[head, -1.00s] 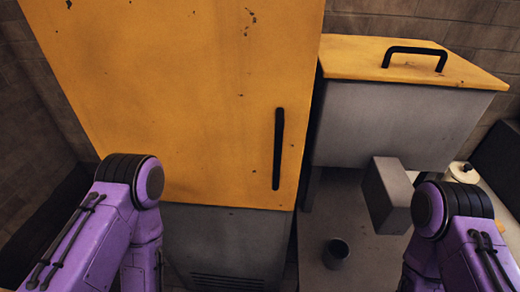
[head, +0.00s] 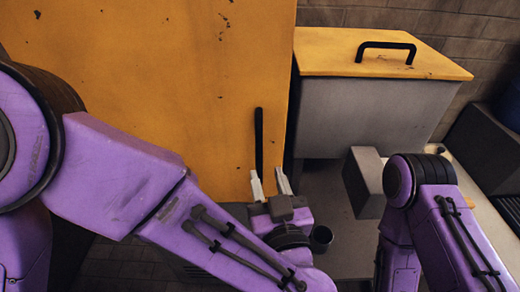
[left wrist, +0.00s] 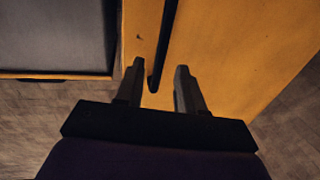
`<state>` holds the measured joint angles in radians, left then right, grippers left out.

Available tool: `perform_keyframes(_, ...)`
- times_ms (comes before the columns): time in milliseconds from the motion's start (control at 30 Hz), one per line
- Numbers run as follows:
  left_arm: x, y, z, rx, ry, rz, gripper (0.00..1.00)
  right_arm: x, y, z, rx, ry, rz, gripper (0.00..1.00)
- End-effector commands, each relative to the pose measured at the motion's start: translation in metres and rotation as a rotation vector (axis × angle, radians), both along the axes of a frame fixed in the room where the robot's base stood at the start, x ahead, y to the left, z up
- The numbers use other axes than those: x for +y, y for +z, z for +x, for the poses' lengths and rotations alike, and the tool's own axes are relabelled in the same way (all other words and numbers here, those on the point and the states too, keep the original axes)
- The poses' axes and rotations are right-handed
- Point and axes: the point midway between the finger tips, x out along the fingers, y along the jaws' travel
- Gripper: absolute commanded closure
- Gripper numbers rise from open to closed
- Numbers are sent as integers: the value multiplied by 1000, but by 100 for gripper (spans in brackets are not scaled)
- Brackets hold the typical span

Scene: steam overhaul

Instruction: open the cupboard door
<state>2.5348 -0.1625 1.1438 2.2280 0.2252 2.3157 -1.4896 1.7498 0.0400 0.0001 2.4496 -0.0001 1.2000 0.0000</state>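The orange cupboard door (head: 170,80) stands closed on the left of the head view. Its black vertical bar handle (head: 259,145) is near the door's right edge. My left gripper (head: 270,182) is open at the lower end of the handle. In the left wrist view the handle (left wrist: 164,45) runs down between the spread fingertips of the left gripper (left wrist: 160,75), nearer one finger. I cannot tell whether a finger touches it. My right arm shows at the right of the head view, but its gripper is out of view.
A grey chest (head: 365,115) with an orange lid and black handle stands right of the cupboard. A grey block (head: 364,182) and a dark cup (head: 321,238) are below it. A brick wall (head: 470,55) closes off the back.

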Motion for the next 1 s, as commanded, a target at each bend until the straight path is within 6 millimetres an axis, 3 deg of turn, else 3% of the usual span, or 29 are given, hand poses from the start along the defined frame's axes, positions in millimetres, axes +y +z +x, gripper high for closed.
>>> perform_keyframes(100,7,3,28,4,5,-3,62,0,12,0,0,0,0,57)
perform_keyframes(300,13,3,65,2,2,-5,62,0,21,0,0,0,0,57)
perform_keyframes(667,16,0,77,1,-1,-2,62,0,23,0,0,0,0,57)
perform_keyframes(700,16,0,77,1,-1,-2,65,0,23,0,0,0,0,57)
perform_keyframes(800,16,0,77,1,-1,-2,98,0,23,0,0,0,0,57)
perform_keyframes(1000,16,0,77,1,-2,-2,100,0,23,0,0,0,0,57)
